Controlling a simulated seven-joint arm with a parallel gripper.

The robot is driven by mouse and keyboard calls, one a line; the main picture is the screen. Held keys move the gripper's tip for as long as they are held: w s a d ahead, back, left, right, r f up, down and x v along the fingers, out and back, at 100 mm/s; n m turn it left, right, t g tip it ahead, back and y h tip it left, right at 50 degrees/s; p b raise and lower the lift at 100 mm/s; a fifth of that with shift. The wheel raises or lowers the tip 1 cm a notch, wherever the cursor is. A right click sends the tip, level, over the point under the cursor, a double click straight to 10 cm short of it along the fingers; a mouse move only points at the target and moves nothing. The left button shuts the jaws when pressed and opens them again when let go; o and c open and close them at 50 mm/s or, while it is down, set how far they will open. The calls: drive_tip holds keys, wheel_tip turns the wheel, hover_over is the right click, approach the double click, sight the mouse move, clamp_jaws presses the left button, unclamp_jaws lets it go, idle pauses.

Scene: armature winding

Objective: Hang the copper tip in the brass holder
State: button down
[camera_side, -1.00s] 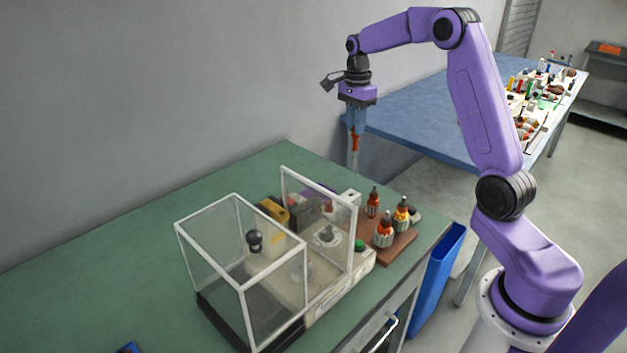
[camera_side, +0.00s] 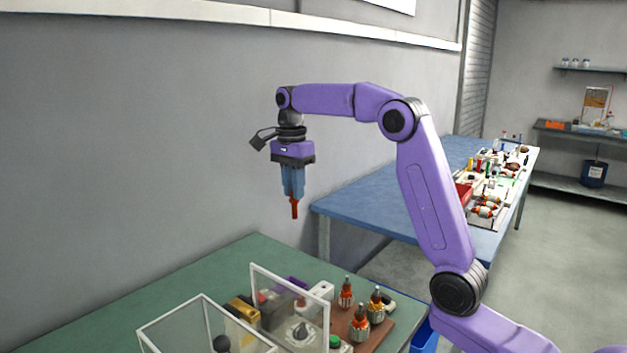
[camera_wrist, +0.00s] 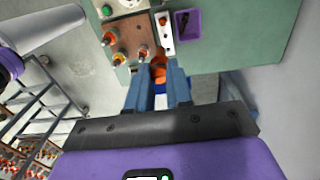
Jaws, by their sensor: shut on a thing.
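My gripper (camera_side: 293,193) is shut on an orange-red copper tip (camera_side: 294,209), which points down between its blue fingers. It hangs in the air well above the green bench, near the wall. In the wrist view, the copper tip (camera_wrist: 158,70) shows between the fingertips of my gripper (camera_wrist: 159,80). A yellow, brass-coloured block (camera_side: 243,309) stands on the bench behind the clear panel; I cannot tell whether it is the brass holder. A white plate with an orange piece (camera_wrist: 163,22) lies ahead of the fingers in the wrist view.
A white-framed clear case (camera_side: 205,325) and an upright clear panel (camera_side: 290,270) stand on the green bench (camera_side: 190,285). Several orange-wound armatures stand on a brown board (camera_side: 375,338). A purple tray (camera_wrist: 188,24) is beside the white plate. A blue table (camera_side: 380,215) is behind.

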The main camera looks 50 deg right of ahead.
drive_tip(key=s+a+n, duration=0.2)
drive_tip(key=s+a, duration=0.1)
drive_tip(key=a, duration=0.7)
drive_tip(key=s+a+n, duration=0.1)
drive_tip(key=s+a, duration=0.3)
drive_tip(key=a, duration=0.7)
wheel_tip(320, 180, down, 10)
drive_tip(key=shift+w+r, duration=0.2)
drive_tip(key=shift+r, duration=0.05)
drive_tip(key=shift+d+f, duration=0.15)
drive_tip(key=shift+f, duration=2.6)
drive_tip(key=c, duration=0.9)
unclamp_jaws()
drive_tip(key=shift+c, duration=0.2)
drive_tip(key=shift+r, duration=0.15)
